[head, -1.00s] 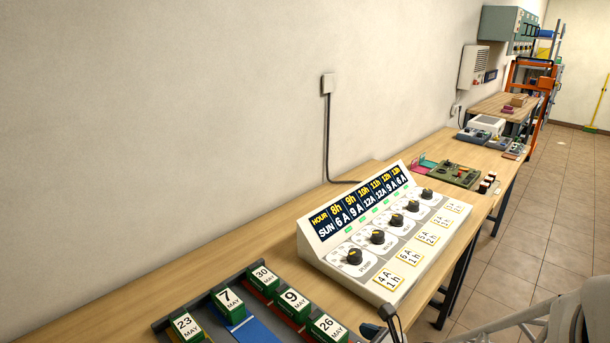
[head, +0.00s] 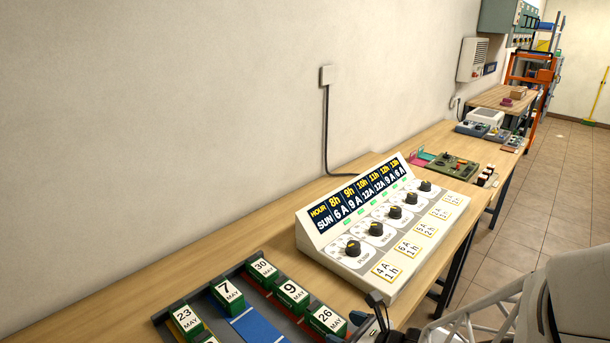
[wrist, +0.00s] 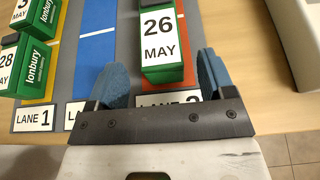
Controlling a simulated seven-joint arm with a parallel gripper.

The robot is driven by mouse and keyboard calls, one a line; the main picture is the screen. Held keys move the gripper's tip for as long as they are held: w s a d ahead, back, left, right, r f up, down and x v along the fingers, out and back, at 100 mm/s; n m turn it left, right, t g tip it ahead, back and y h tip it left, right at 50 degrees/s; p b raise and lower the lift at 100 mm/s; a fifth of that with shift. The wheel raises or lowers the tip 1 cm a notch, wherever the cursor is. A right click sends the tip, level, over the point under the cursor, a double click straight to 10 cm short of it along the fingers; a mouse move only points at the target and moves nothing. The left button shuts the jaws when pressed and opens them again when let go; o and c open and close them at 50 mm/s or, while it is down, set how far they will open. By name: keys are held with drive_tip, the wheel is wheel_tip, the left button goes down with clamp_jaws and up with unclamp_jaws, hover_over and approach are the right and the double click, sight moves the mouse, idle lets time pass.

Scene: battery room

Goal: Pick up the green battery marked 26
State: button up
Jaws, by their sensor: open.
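The green battery marked 26 MAY (head: 326,319) stands at the near right of the lane tray (head: 160,322), with a white label on top. In the wrist view, the 26 battery (wrist: 161,45) is just beyond my gripper (wrist: 163,78), roughly in line with the gap between its blue fingers. The fingers are apart with nothing between them. In the head view, part of my gripper shows just right of the battery. I cannot tell the height of the fingers over the tray.
Other green batteries marked 9 (head: 291,291), 30 (head: 263,268), 7 (head: 228,294) and 23 (head: 187,320) stand in the tray. A white control panel with black knobs (head: 385,225) stands close behind.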

sight(325, 322)
drive_tip(key=shift+x, duration=2.45)
drive_tip(key=shift+w+r, duration=0.1)
drive_tip(key=c, duration=1.4)
